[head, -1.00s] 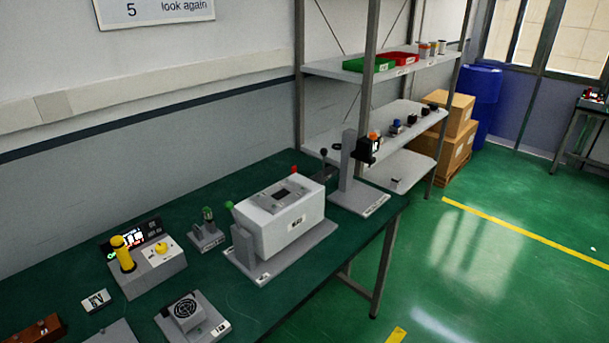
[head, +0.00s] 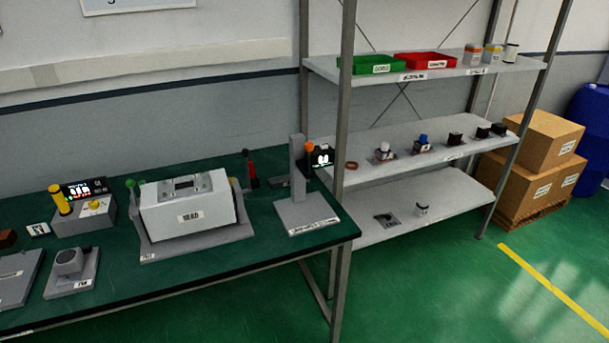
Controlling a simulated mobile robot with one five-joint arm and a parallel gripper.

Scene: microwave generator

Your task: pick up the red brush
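I cannot make out a red brush for certain. A small upright red thing (head: 252,166) with dark parts at its top and foot stands at the back of the green-topped workbench (head: 165,290), behind the right end of a white box-shaped device; it is too small to tell what it is. My gripper is not in view.
The bench holds a white device (head: 188,205), a grey stand (head: 299,175) and a yellow-knobbed control box (head: 83,219). Right of it, a metal shelf (head: 440,208) carries a green bin (head: 375,65), a red bin (head: 426,62) and small parts. Cardboard boxes (head: 543,150) stand beyond. Green floor lies clear in front.

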